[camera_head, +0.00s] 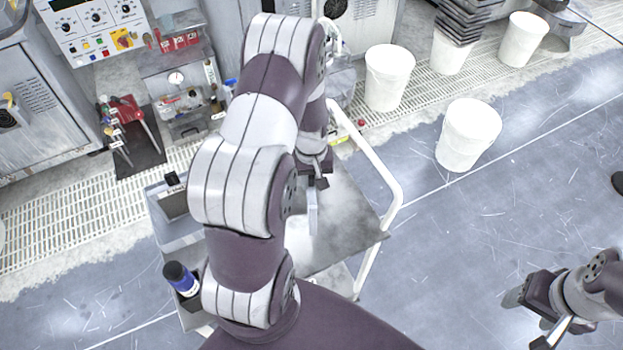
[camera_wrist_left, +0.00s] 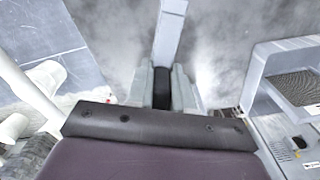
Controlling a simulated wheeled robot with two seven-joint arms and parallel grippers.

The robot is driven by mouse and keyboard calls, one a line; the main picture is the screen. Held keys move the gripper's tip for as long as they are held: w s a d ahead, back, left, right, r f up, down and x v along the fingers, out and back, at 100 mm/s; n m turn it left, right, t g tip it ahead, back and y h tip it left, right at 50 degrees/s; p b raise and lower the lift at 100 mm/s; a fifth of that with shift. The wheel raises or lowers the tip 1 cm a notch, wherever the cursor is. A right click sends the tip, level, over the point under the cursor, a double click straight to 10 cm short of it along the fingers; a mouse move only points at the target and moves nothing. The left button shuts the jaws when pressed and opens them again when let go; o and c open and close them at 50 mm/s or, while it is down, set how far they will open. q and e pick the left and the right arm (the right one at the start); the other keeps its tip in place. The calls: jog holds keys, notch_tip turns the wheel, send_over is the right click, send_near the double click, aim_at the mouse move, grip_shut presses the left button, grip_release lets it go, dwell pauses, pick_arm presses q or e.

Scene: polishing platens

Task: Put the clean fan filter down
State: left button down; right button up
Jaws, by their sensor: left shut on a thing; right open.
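My left gripper (camera_head: 316,178) is over the grey top of a cart (camera_head: 352,222), partly hidden behind my arm. It is shut on a thin, pale grey, flat piece, seen nearly edge-on, which I take to be the clean fan filter (camera_wrist_left: 170,32). In the head view the filter (camera_head: 312,212) shows as a narrow pale strip below the fingers. I cannot tell whether its lower edge touches the cart top. My right gripper (camera_head: 527,318) is open and empty over the floor at the lower right.
A pale tray (camera_head: 181,236) with a dark panel sits on the cart's left side, beside a blue-and-black bottle (camera_head: 181,278). A white rail (camera_head: 378,168) bounds the cart's right side. White buckets (camera_head: 468,134) stand on the floor beyond. The cart top's right part is bare.

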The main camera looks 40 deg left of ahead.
pick_arm(q)
jog(key=shift+f, duration=0.55)
jog(key=shift+w+a+f, duration=0.1)
jog(key=shift+w+f, duration=0.25)
jog(key=shift+f, duration=0.05)
jog(key=shift+s, duration=0.1)
jog(key=c, duration=1)
grip_release()
jog(key=shift+s, duration=0.1)
jog(key=shift+f, duration=0.1)
